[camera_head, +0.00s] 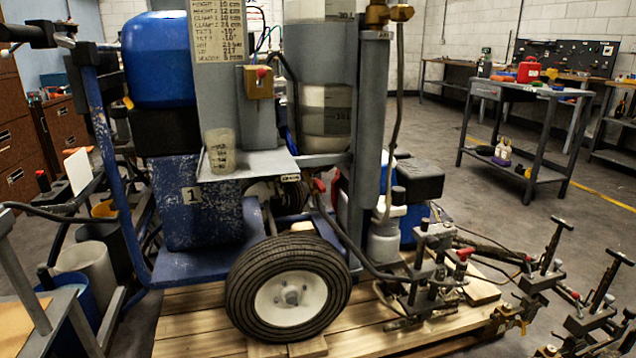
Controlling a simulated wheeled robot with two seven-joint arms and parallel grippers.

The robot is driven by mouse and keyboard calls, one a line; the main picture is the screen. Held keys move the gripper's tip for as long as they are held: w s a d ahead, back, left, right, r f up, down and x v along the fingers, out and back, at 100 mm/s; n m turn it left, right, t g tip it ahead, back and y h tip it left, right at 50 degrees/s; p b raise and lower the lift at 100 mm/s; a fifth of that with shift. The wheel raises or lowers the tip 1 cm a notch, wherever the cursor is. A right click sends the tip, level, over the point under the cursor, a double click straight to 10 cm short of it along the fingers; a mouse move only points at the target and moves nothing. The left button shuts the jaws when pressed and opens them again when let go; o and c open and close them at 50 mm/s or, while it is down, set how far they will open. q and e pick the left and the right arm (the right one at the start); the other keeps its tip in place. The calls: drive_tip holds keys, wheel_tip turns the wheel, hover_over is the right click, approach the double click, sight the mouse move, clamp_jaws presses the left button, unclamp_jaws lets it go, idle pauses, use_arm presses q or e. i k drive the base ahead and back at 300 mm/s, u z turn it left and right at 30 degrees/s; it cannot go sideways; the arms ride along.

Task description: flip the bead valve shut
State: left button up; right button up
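The line striper (200,215) stands on a wooden pallet, with a blue frame, a blue tank (158,60) and a black wheel. A translucent graduated hopper (325,95) sits at its upper middle, partly cut off by the top edge. Brass fittings (376,14) show at the top of a grey post to its right. A small red handle (318,185) is below the hopper, near a small label. I cannot tell which of these is the bead valve, or its position. Neither gripper is in view.
Clamps and rods (430,265) stick out over the pallet (200,325) at lower right. A grey cart (530,95) with tools stands at back right, benches behind it. Buckets (85,265) and drawers are at left. Open floor lies between striper and cart.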

sight(318, 183)
drive_tip(key=z, duration=0.05)
drive_tip(key=i, duration=0.9)
drive_tip(key=u, duration=0.5)
